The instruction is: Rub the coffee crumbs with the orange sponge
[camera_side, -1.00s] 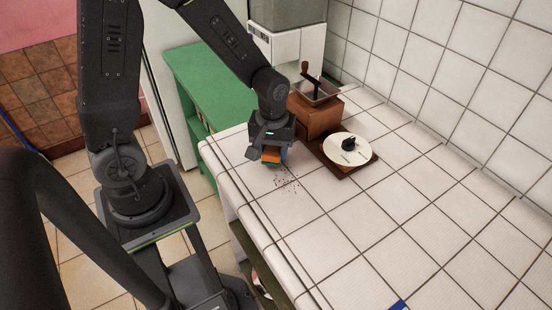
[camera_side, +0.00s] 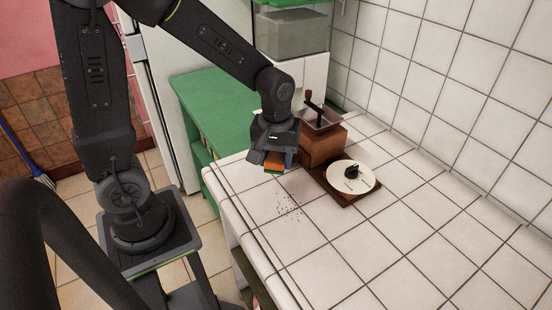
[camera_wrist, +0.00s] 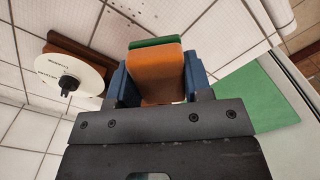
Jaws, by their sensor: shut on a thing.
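The orange sponge (camera_side: 273,167), with a green layer, is between the jaws of my gripper (camera_side: 272,162). In the wrist view the sponge (camera_wrist: 160,78) fills the space between the blue fingers. The coffee crumbs (camera_side: 289,208) are a patch of small dark specks on the white tiled counter (camera_side: 370,245), below the sponge in the side picture. The sponge looks raised above the counter and apart from the crumbs. Some specks of the crumbs (camera_wrist: 148,15) also show beyond the sponge at the top of the wrist view.
A brown coffee grinder (camera_side: 322,147) stands just right of my gripper. Beside it a white disc (camera_side: 343,181) with a black knob lies on a brown board (camera_side: 365,191). The tiled wall (camera_side: 440,100) bounds the back. The counter's front right is clear.

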